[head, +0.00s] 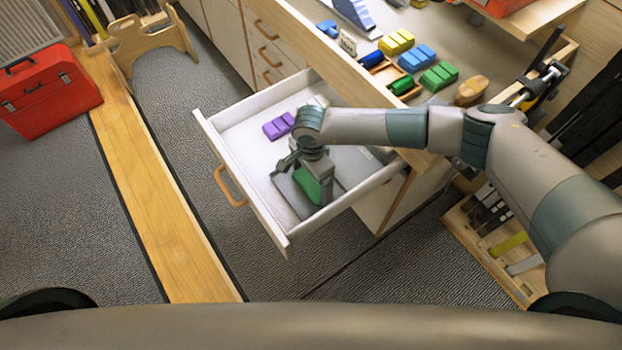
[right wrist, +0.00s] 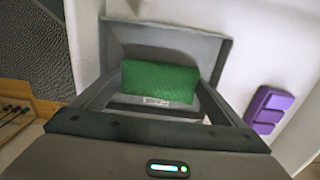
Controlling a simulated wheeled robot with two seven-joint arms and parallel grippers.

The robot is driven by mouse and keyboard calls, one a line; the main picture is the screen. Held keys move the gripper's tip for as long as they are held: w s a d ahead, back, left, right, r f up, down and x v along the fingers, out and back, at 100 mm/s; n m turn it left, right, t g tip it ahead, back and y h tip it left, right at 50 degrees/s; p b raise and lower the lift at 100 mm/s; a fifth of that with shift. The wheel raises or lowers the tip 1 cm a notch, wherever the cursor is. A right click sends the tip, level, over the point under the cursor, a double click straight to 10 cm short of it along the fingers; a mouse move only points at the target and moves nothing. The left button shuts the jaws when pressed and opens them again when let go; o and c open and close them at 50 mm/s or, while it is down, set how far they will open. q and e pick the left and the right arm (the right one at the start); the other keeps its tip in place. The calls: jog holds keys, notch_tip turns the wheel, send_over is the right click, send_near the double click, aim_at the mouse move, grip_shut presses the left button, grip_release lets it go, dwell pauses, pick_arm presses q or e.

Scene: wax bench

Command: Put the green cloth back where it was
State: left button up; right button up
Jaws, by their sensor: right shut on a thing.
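The green cloth (head: 308,186) is a folded green piece inside the open white drawer (head: 262,190). In the right wrist view the green cloth (right wrist: 158,82) shows a small white label on its near edge. My right gripper (head: 313,178) reaches down into the drawer and is shut on the cloth. Grey surfaces surround the cloth in the wrist view; I cannot tell whether the cloth touches the drawer floor. My left gripper is not in view.
A purple block (head: 278,126) lies in the drawer, also seen in the wrist view (right wrist: 268,109). The bench (head: 480,45) above holds a yellow block (head: 396,42), blue and green blocks and a brown oval piece (head: 471,91). A red toolbox (head: 50,95) stands at left.

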aim_at(311, 183)
jog(key=o, duration=0.6)
jog(key=shift+o, duration=0.2)
jog(key=shift+r+p, duration=0.3)
jog(key=shift+r, duration=0.3)
notch_tip(311, 183, up, 11)
jog(key=p, duration=0.4)
jog(key=shift+f, duration=0.1)
